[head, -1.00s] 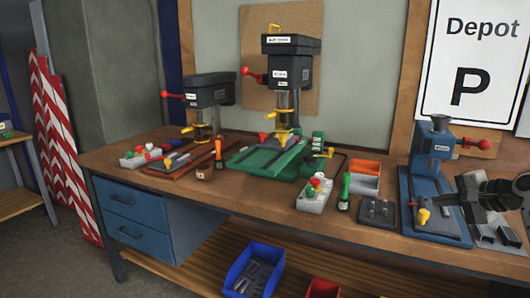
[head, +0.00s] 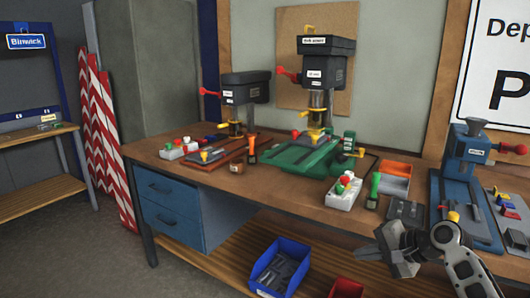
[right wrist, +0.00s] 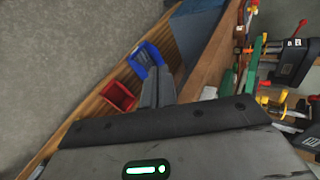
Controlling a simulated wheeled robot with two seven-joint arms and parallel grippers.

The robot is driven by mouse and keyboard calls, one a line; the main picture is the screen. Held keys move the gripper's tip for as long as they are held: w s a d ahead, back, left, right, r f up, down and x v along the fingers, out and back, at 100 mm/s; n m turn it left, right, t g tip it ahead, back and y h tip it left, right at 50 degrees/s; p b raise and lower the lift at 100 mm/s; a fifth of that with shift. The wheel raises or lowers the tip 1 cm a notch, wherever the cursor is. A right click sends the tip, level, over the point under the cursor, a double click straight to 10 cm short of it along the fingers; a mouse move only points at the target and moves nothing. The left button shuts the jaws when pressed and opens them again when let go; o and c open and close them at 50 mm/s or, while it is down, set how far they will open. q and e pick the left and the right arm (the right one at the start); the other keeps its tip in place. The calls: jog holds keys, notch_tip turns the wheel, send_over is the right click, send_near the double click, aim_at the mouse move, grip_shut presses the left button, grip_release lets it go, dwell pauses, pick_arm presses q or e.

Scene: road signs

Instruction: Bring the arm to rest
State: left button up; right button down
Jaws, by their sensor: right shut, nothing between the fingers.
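My right gripper (head: 382,245) shows in the head view at the lower right, in front of the workbench's front edge. Its fingers are together with nothing between them. In the right wrist view the closed fingers (right wrist: 157,88) point toward the blue bin (right wrist: 147,58) on the lower shelf. My left gripper is in neither view.
The workbench (head: 300,205) carries a green drill press (head: 312,155), a smaller drill press (head: 245,95), a blue press (head: 462,175) and a grey control box (head: 345,192). A blue bin (head: 280,266) and a red bin (head: 346,288) sit below. Grey floor is open at left.

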jog(key=w+d+r+n+t+h, duration=0.8)
jog(key=d+r+n+t+h, duration=0.1)
jog(key=d+n+h, duration=0.15)
jog(key=s+a+f+n+g+y, duration=0.1)
jog(key=s+a+f+y, duration=0.1)
jog(key=s+a+f, duration=0.45)
jog(key=s+a+f+n+g+y, duration=0.1)
jog(key=s+a+f+n+y, duration=0.15)
jog(key=s+f, duration=0.7)
jog(key=s+a+f+g, duration=0.1)
jog(key=s+a+f, duration=0.2)
jog(key=s, duration=0.4)
jog(key=s+a+f+m+g, duration=0.1)
jog(key=s+a+f, duration=0.2)
jog(key=s, duration=0.4)
jog(key=s+a+f+g+y, duration=0.1)
jog(key=s+a+f, duration=0.3)
jog(key=s, duration=0.4)
jog(key=shift+f+m+g, duration=0.4)
jog(key=shift+f+g, duration=0.1)
jog(key=shift+f, duration=0.35)
jog(key=shift+a, duration=0.2)
